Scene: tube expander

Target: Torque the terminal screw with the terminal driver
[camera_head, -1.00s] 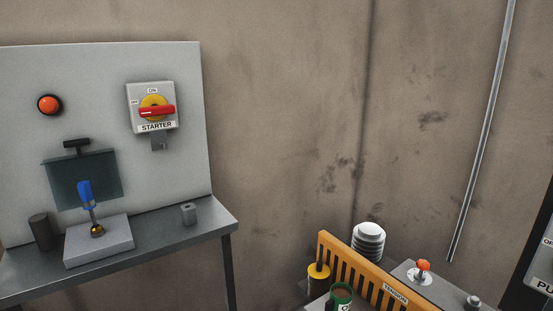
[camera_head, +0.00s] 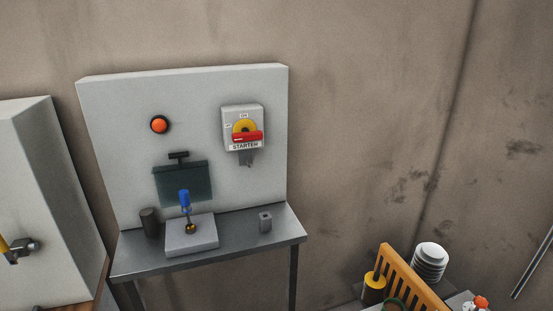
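A driver with a blue handle (camera_head: 184,199) stands upright on a light grey block (camera_head: 205,240), its lower end at a brass-coloured fitting (camera_head: 190,229). The fitting looks like the terminal screw, but it is too small to be sure. The block sits on a grey metal table (camera_head: 240,244) in front of a pale panel (camera_head: 120,130). A dark translucent plate with a black handle (camera_head: 183,183) is on the panel behind the driver. Neither of my grippers shows in the view.
The panel carries a red button (camera_head: 159,124) and a starter switch (camera_head: 243,130) with a red handle. A dark cylinder (camera_head: 150,222) and a small grey block (camera_head: 265,221) stand on the table. A white cabinet (camera_head: 45,210) is at left, an orange slatted guard (camera_head: 408,281) at lower right.

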